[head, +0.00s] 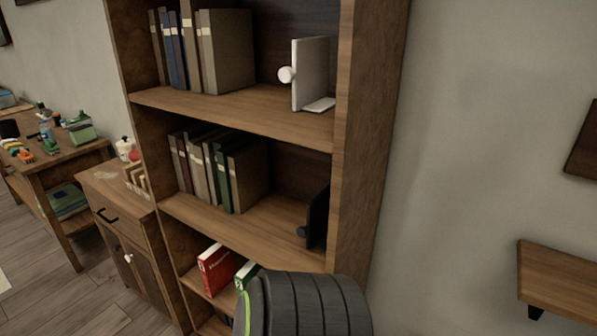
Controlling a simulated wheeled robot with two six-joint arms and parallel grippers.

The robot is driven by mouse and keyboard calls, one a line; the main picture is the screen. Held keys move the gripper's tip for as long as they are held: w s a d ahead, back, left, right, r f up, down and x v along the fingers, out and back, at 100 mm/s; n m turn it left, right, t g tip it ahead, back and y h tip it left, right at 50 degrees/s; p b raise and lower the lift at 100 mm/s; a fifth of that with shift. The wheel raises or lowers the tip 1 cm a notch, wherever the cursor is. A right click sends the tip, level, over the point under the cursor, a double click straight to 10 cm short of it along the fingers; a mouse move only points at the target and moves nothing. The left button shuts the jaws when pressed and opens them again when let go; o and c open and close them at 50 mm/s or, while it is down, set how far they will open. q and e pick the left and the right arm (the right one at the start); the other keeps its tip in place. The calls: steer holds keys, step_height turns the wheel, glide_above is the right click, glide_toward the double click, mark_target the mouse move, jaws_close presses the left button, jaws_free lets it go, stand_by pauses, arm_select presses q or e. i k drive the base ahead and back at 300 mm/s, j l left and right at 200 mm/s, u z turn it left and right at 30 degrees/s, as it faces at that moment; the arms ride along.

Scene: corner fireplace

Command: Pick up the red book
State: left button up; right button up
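The red book (217,269) stands on a low shelf of the wooden bookcase, its spine facing out. Neither of my grippers shows in the head view, and nothing is seen touching the red book.
The bookcase's middle shelf (238,231) holds several books and a black bookend (317,220). The upper shelf holds books and a white bookend (311,75). A wooden cabinet (124,228) stands left of the bookcase. A wall shelf (557,278) juts out at right.

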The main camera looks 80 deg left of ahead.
mark_target(218, 267)
steer(key=u, duration=3.35)
steer(key=i+j+z, duration=0.25)
steer(key=j+z, duration=0.25)
steer(key=j, duration=0.25)
